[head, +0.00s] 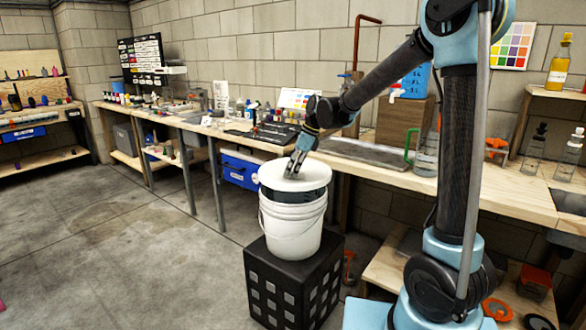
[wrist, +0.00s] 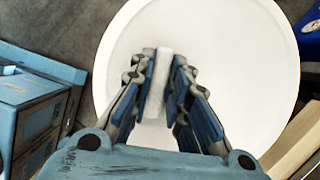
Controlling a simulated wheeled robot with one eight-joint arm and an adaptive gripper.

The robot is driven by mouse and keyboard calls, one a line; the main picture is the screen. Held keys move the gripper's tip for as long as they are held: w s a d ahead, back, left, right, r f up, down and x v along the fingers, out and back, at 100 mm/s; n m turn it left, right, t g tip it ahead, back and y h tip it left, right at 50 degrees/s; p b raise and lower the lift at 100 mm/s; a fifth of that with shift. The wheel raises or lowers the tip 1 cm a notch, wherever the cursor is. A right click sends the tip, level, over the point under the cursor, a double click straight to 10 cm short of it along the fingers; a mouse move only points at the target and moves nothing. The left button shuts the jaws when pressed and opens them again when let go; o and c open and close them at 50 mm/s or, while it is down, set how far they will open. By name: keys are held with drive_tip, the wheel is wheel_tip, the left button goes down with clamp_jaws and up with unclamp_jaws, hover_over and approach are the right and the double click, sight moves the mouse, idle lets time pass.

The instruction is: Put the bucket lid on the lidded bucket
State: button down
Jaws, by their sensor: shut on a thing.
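The white round bucket lid (head: 270,177) is level over the top of the white bucket (head: 291,232) in the head view. A dark band shows between the lid's edge and the white bucket wall; I cannot tell whether it is a gap or part of the bucket. My gripper (head: 291,172) points down at the middle of the lid. In the wrist view my gripper (wrist: 165,95) is shut on the lid's raised white bar handle, and the lid (wrist: 235,60) fills most of the picture. The lid hides the bucket's opening.
The bucket stands on a black crate-like stand (head: 267,288) on the concrete floor. A wooden workbench (head: 470,184) with bottles and tools runs along the wall behind. A blue bin (head: 240,172) sits under the bench. Open floor (head: 120,250) lies to the left.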

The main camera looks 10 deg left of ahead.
sight(291, 180)
drive_tip(key=shift+s+a+f, duration=0.1)
drive_tip(key=shift+a+f, duration=0.05)
drive_tip(key=shift+f, duration=0.95)
drive_tip(key=shift+s+a+f, duration=0.1)
drive_tip(key=shift+f, duration=1.1)
drive_tip(key=shift+f, duration=0.2)
drive_tip(key=shift+f, duration=1)
idle(1.7)
drive_tip(key=c, duration=1)
unclamp_jaws()
drive_tip(key=shift+o, duration=0.2)
drive_tip(key=shift+r, duration=0.15)
drive_tip(key=shift+r, duration=3.35)
